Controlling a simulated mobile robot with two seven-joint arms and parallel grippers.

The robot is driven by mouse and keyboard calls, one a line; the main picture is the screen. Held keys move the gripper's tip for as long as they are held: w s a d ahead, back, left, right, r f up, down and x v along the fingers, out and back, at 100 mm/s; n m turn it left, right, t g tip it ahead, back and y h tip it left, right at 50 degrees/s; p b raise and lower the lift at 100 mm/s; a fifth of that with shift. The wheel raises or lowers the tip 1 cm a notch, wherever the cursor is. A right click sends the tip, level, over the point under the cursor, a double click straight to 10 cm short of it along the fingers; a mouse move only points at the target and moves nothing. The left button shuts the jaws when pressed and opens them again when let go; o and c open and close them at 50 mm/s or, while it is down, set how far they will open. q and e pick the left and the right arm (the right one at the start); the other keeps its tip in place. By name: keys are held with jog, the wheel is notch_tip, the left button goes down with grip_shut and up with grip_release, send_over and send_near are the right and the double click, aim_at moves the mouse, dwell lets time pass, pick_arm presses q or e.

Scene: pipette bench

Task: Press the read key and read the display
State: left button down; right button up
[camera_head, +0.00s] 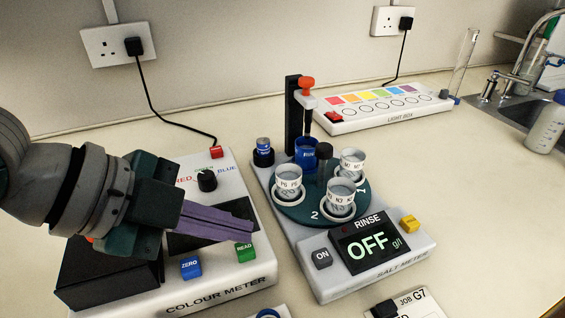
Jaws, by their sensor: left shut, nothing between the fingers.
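The colour meter (222,284) is a white box at the left front of the bench. Its green READ key (246,252) sits near its right edge, with the blue ZERO key (191,268) to the left. My left gripper (250,231) is shut and empty; its purple fingers point right, and their tips appear just above the READ key. I cannot tell whether they touch it. The meter's dark display (185,241) is partly hidden behind the fingers, and no reading shows on it. My right gripper is not in view.
The salt meter (330,291) stands to the right, its screen (368,243) showing RINSE and OFF, with several cups on a green turntable (296,213). A light box (380,112) is behind. A card (405,303) lies at the front. Bench space at right is clear.

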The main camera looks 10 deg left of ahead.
aim_at(235, 256)
pick_arm(q)
jog(key=shift+r, duration=0.35)
notch_tip(235, 256, up, 6)
jog(key=p, duration=0.6)
jog(key=shift+f, duration=0.1)
dwell(0.4)
